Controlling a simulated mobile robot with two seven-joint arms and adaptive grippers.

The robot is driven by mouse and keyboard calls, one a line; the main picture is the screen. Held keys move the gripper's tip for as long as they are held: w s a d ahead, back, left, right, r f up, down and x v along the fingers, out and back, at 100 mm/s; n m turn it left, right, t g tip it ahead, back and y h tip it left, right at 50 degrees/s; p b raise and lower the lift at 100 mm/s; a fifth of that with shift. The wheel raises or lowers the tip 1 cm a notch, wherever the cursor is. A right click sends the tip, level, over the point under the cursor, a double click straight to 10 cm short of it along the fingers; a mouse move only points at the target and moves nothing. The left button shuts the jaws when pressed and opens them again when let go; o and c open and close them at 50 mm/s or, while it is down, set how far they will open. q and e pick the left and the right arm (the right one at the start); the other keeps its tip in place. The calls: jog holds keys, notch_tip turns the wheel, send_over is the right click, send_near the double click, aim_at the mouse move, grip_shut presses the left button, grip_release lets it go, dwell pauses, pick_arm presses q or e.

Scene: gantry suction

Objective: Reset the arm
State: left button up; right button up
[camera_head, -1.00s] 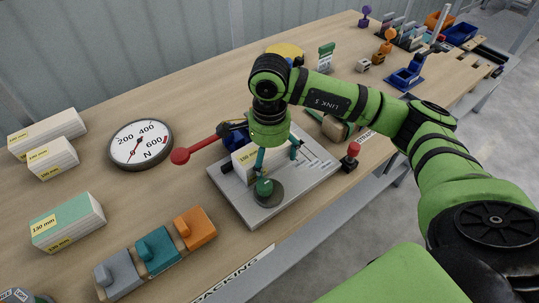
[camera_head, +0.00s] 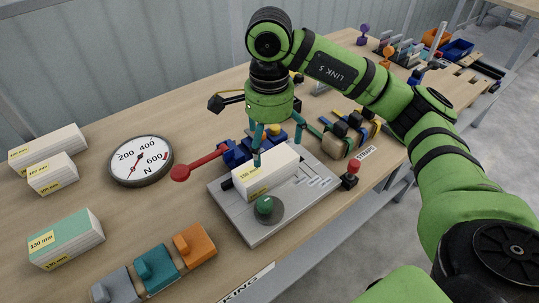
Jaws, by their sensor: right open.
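My right arm comes in from the right, with its green links arching over the bench. My right gripper (camera_head: 264,147) points down, open and empty, above a white block with a yellow label (camera_head: 268,174). The block lies on a grey plate (camera_head: 235,207) that has engraved marks on its right part. A red-tipped lever (camera_head: 181,172) sticks out to the left from a blue fixture (camera_head: 236,152). My left gripper is not in view.
A round dial gauge (camera_head: 141,160) lies left of the plate. White blocks (camera_head: 52,173) and a green-topped block (camera_head: 66,238) are further left. Grey, teal and orange pieces (camera_head: 195,245) line the front. A small red-knobbed stick (camera_head: 351,173) stands at the plate's right. Bundled straps (camera_head: 345,136) lie behind it.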

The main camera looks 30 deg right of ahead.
jog(key=shift+r, duration=0.65)
